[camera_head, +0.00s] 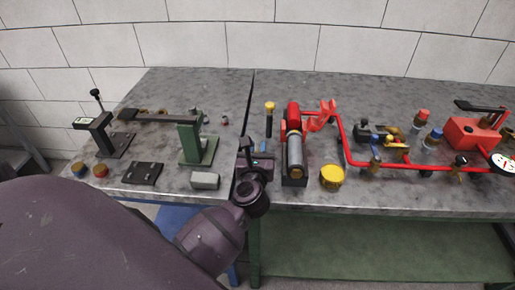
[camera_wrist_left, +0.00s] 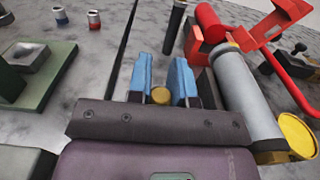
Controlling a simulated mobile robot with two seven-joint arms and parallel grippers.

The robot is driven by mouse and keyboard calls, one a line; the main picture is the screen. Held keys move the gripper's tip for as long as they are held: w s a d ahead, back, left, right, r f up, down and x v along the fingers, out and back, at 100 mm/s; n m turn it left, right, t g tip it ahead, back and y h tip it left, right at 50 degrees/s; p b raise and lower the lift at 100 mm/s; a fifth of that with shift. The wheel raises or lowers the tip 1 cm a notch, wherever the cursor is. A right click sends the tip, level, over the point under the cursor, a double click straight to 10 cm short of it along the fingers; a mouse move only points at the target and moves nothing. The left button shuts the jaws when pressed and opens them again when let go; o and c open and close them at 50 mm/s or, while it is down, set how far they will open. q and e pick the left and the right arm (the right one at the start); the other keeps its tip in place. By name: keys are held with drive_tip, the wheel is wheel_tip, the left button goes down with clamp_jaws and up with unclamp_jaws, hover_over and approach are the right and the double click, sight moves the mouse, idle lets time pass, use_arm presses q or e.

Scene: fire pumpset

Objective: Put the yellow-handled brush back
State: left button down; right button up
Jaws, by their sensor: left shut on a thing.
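My left gripper (camera_head: 258,158) is over the table near the seam between the two table tops. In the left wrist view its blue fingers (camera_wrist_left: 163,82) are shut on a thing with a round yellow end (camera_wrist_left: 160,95). This looks like the handle end of the yellow-handled brush; the rest is hidden by the gripper. A black rod with a yellow top (camera_head: 269,106) stands just beyond the gripper. Its dark shaft also shows in the left wrist view (camera_wrist_left: 176,22). My right gripper is not in view.
A green stand (camera_head: 196,145) and a grey block (camera_head: 205,180) are to the left. Bare table shows around the seam.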

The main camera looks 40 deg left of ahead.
use_arm(q)
drive_tip(key=c, duration=1.1)
unclamp_jaws()
drive_tip(key=shift+o, duration=0.3)
drive_tip(key=shift+r, duration=0.15)
drive_tip(key=s+d+f+m+t+h, duration=0.15)
drive_tip(key=s+d+m+h, duration=0.35)
drive_tip(key=m, duration=0.5)
drive_tip(key=s+d+f+m+t+h, duration=0.1)
drive_tip(key=s+d+m+t+h, duration=0.2)
drive_tip(key=s+m, duration=0.6)
drive_tip(key=s+a+f+m+g, duration=0.1)
drive_tip(key=s+f+m+g, duration=0.2)
drive_tip(key=f+m, duration=0.5)
drive_tip(key=s+a+f+m+g+h, duration=0.1)
drive_tip(key=s+f+m+g, duration=0.3)
drive_tip(key=m, duration=1.2)
drive_tip(key=shift+s+a+f+g+b, duration=0.25)
drive_tip(key=shift+f+g, duration=0.6)
drive_tip(key=shift+f, duration=1.55)
